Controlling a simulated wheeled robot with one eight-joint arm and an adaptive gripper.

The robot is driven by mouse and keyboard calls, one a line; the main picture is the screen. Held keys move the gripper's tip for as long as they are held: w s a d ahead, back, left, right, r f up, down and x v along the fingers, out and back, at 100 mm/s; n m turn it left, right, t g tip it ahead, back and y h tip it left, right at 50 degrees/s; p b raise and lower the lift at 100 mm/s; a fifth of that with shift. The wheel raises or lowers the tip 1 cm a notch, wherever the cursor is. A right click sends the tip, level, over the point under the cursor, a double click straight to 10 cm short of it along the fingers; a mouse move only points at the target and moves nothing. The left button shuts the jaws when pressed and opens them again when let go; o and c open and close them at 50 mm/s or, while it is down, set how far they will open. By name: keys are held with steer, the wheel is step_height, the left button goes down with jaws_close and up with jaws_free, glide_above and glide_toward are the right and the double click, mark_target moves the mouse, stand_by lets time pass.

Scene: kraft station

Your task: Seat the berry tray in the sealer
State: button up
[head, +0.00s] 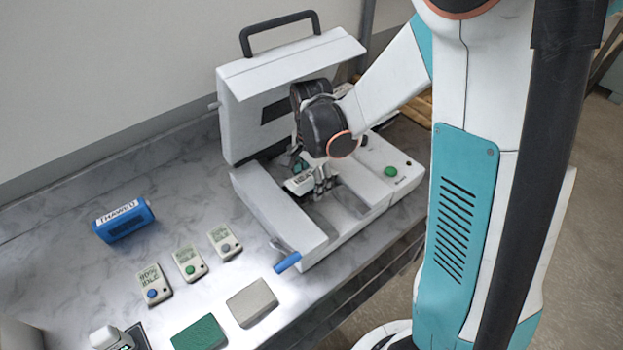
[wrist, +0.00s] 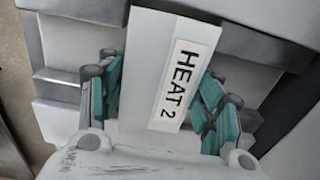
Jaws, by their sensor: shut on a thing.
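The sealer (head: 275,205) stands on the grey marble bench with its lid (head: 285,75) raised. My gripper (head: 318,185) reaches down into the sealer's open body. It is shut on a white block labelled "HEAT 2" (head: 300,183). In the wrist view the teal finger pads of my gripper (wrist: 162,78) lie on both sides of the white block (wrist: 140,65). The grey and white sealer parts (wrist: 60,95) lie beneath. I cannot make out a berry tray in either view. Whether the block touches the sealer is hidden.
A blue block (head: 126,220) with a white label lies at left. Several small display units (head: 188,263) lie in a row. A green pad (head: 199,334) and a grey pad (head: 251,302) lie at the front. The sealer has a blue grip (head: 287,262) and a green button (head: 391,171).

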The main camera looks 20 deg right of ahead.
steer(key=shift+f, duration=0.3)
steer(key=o, duration=1.2)
steer(key=shift+o, duration=0.4)
steer(key=o, duration=0.4)
steer(key=shift+c, duration=0.2)
steer(key=shift+r, duration=0.15)
steer(key=shift+r+p, duration=2.85)
steer(key=shift+r, duration=1.55)
